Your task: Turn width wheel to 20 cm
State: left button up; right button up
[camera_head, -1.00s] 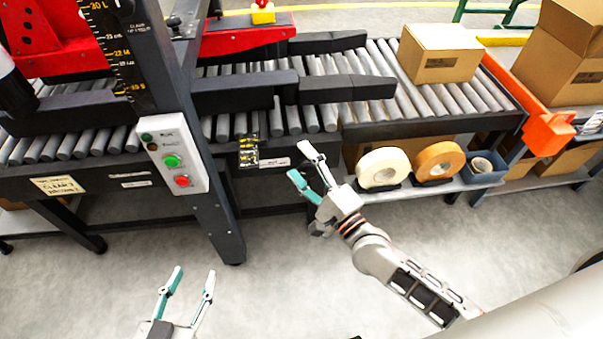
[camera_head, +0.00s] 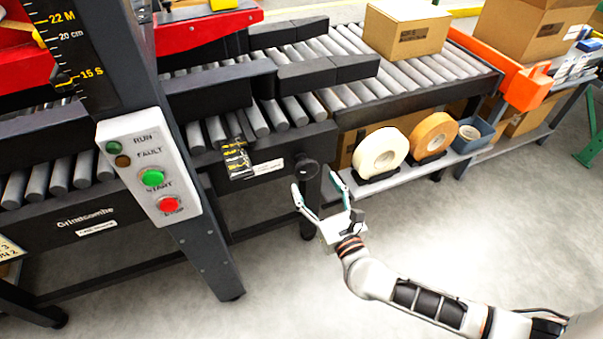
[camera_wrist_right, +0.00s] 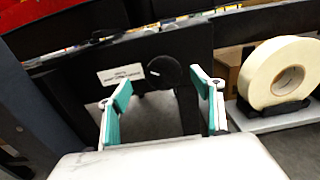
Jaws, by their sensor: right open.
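The width wheel is a round black knob (camera_head: 306,169) on the dark front side of the conveyor frame, right of a small white label. My right gripper (camera_head: 315,180) is open and empty, with its fingertips just below and in front of the wheel. In the right wrist view the wheel (camera_wrist_right: 163,72) appears between the open fingers (camera_wrist_right: 160,85), beyond their tips; I cannot tell whether they touch it. A black scale with yellow marks (camera_head: 236,158) sits left of the wheel; its reading is too small to tell. My left gripper is out of view.
A control box (camera_head: 150,165) with green and red buttons stands on the post at left. A cream tape roll (camera_head: 381,150) and an orange one (camera_head: 434,135) stand on a low shelf right of the wheel. A carton (camera_head: 406,30) sits on the rollers. The floor in front is clear.

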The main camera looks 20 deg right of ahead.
aim_at(308, 172)
jog(key=shift+m, duration=0.4)
jog(key=w, duration=0.4)
jog(key=w+f+b, duration=0.1)
jog(key=w, duration=0.1)
jog(key=shift+w+d, duration=0.2)
jog(key=shift+w, duration=0.1)
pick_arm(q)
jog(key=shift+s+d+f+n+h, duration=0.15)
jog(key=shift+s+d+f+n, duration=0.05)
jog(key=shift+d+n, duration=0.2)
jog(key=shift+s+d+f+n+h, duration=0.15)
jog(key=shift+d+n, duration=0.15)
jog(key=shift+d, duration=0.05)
pick_arm(e)
jog(key=shift+w+r, duration=0.1)
jog(key=shift+w, duration=0.55)
jog(key=c, duration=1.1)
